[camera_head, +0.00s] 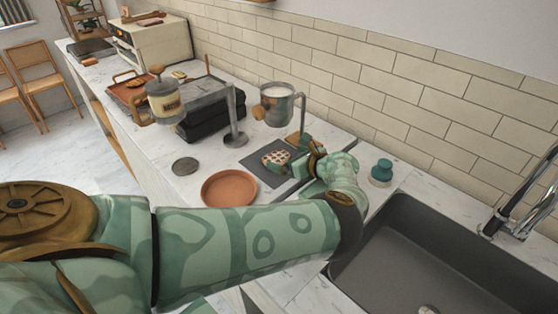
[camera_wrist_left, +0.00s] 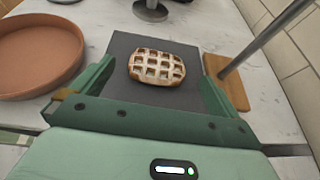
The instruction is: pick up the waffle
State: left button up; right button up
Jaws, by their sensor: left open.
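The waffle (camera_head: 276,158) is a small, golden-brown round with a grid, lying on a dark grey slab (camera_head: 252,163) on the counter. It also shows in the left wrist view (camera_wrist_left: 157,67), whole and pale-topped, on the same slab (camera_wrist_left: 122,44). My left gripper (camera_head: 290,165) is at the right side of the waffle in the head view. In the left wrist view, its green fingers (camera_wrist_left: 157,88) stand wide apart, one on each side of the waffle's near edge, with nothing between them touching it visibly. My right gripper is in neither view.
A terracotta dish (camera_head: 229,189) sits left of the slab, near the counter's front edge. A wooden block with a metal post (camera_wrist_left: 226,82) stands close on the right. A glass jug (camera_head: 278,104) is behind; a dark sink (camera_head: 440,260) lies right.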

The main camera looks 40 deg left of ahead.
aim_at(274, 154)
pick_arm(q)
jog(key=shift+w+a+f, duration=0.15)
jog(key=shift+a+f, duration=0.05)
jog(key=shift+f, duration=0.1)
jog(key=shift+a+f+b, duration=0.25)
jog(key=shift+a+b, duration=0.3)
jog(key=shift+b, duration=0.2)
jog(key=b+x, duration=0.1)
jog(key=x, duration=0.5)
jog(key=shift+r+b, duration=0.1)
jog(key=shift+b, duration=0.3)
jog(key=c, duration=0.9)
